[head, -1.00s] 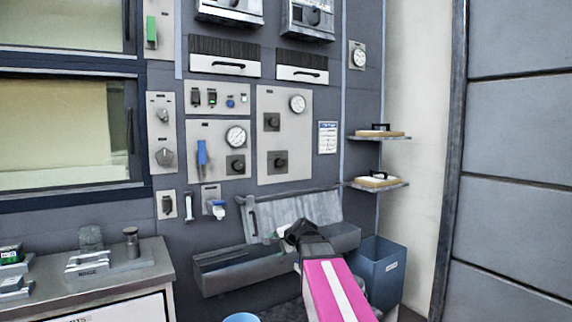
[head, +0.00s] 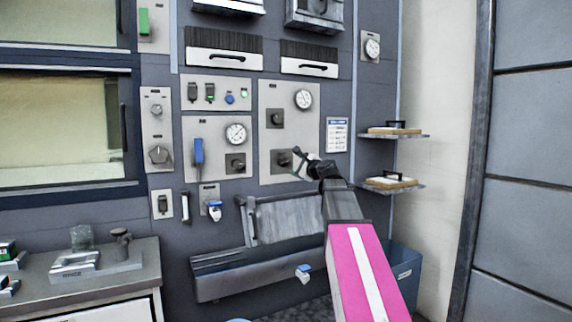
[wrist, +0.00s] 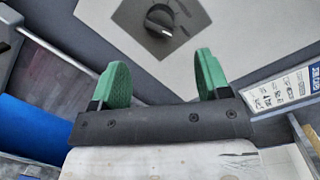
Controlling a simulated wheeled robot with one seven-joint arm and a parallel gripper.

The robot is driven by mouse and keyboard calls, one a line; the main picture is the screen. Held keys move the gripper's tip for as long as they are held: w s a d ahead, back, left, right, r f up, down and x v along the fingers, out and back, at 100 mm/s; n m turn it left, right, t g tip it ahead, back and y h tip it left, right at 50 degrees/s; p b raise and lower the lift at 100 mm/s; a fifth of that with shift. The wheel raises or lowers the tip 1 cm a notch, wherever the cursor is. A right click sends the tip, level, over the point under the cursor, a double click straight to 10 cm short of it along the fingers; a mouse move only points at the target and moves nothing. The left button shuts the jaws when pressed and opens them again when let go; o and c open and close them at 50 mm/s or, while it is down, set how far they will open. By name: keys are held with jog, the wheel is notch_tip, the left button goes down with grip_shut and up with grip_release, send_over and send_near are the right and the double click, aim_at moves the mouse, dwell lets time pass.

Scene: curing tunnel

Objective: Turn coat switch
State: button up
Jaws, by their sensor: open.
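A black rotary knob (wrist: 160,24) sits on a dark square on a light grey panel. It shows at the top of the wrist view, and in the head view it is the lower knob (head: 283,159) of the right panel. I cannot read its label, so I cannot tell whether it is the coat switch. My gripper (wrist: 162,60) is open and empty, with its two green fingers apart. The knob appears beyond the fingertips, roughly between their lines, and is not gripped. In the head view my gripper (head: 298,160) is just right of this knob.
Above the knob are a similar knob (head: 275,118) and a round gauge (head: 303,98). The panel to the left has a blue lever (head: 198,151). A notice (head: 337,134) and two shelves are to the right. A grey trough (head: 250,272) lies below.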

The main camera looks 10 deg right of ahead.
aim_at(285, 162)
jog(key=x, duration=0.9)
jog(key=shift+f, duration=0.1)
jog(key=c, duration=0.9)
